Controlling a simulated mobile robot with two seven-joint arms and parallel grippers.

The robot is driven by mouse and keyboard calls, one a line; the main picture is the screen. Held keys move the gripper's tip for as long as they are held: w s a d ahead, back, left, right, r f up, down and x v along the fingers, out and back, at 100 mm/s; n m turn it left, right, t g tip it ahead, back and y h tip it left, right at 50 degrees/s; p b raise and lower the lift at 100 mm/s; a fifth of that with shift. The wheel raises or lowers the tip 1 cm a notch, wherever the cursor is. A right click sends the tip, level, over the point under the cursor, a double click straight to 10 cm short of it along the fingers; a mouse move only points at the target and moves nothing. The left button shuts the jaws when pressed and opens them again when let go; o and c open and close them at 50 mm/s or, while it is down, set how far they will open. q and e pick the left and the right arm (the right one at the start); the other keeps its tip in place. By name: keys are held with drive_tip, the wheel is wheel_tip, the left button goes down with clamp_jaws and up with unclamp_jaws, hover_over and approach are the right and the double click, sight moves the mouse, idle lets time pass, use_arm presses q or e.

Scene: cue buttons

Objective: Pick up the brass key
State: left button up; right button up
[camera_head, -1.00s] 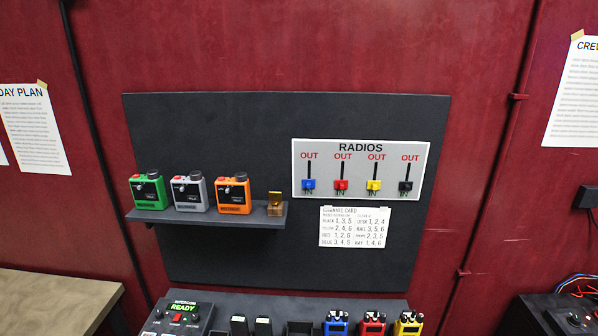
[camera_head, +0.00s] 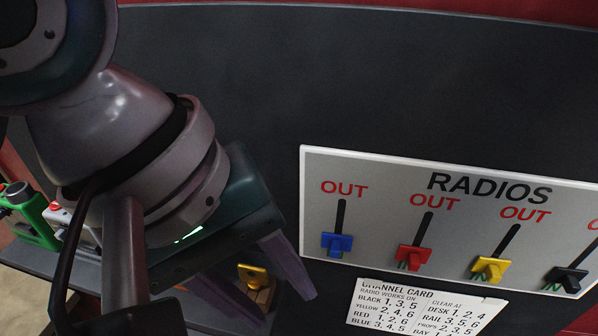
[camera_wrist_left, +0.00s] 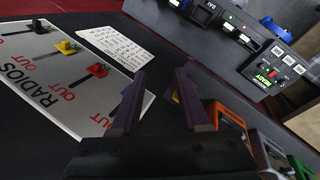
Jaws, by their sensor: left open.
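The brass key (camera_head: 254,276) is a small gold piece standing in a brown block at the right end of the wall shelf (camera_head: 35,261). My left gripper (camera_head: 279,310) is open in front of the shelf end, and the key shows between its purple fingers in the head view. The fingers look nearer to the camera than the key; I cannot tell whether they touch it. In the left wrist view the open fingers (camera_wrist_left: 160,74) point away, and a bit of the key (camera_wrist_left: 175,96) shows beside the right finger, mostly hidden. My right gripper is not in view.
A green radio (camera_head: 30,217) stands on the shelf at left; an orange radio (camera_wrist_left: 228,115) is close to the fingers in the wrist view. The RADIOS panel (camera_head: 385,190) with coloured sliders and a channel card (camera_head: 425,307) are on the dark board at right.

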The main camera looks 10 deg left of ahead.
sight(251, 267)
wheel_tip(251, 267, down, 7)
drive_tip(key=b, duration=0.5)
use_arm(q)
drive_tip(key=w+a+n+y, duration=0.1)
drive_tip(key=w+n, duration=0.1)
drive_tip(key=n, duration=0.1)
drive_tip(key=w+a+r+n+g+y, duration=0.1)
drive_tip(key=w+a+n, duration=0.1)
drive_tip(key=n, duration=0.2)
drive_tip(key=w+a+n+y, duration=0.1)
drive_tip(key=w+n, duration=0.1)
drive_tip(key=n, duration=0.2)
drive_tip(key=shift+a+r+g+y, duration=0.15)
drive_tip(key=shift+g+y, duration=0.15)
wheel_tip(251, 267, down, 3)
drive_tip(key=shift+w+f+p, duration=0.1)
drive_tip(key=shift+f+p, duration=0.05)
drive_tip(key=shift+p, duration=0.65)
wheel_tip(251, 267, down, 5)
drive_tip(key=shift+f+p, duration=0.1)
drive_tip(key=shift+p, duration=1.15)
drive_tip(key=shift+w+f, duration=0.1)
drive_tip(key=shift+f, duration=0.1)
clamp_jaws()
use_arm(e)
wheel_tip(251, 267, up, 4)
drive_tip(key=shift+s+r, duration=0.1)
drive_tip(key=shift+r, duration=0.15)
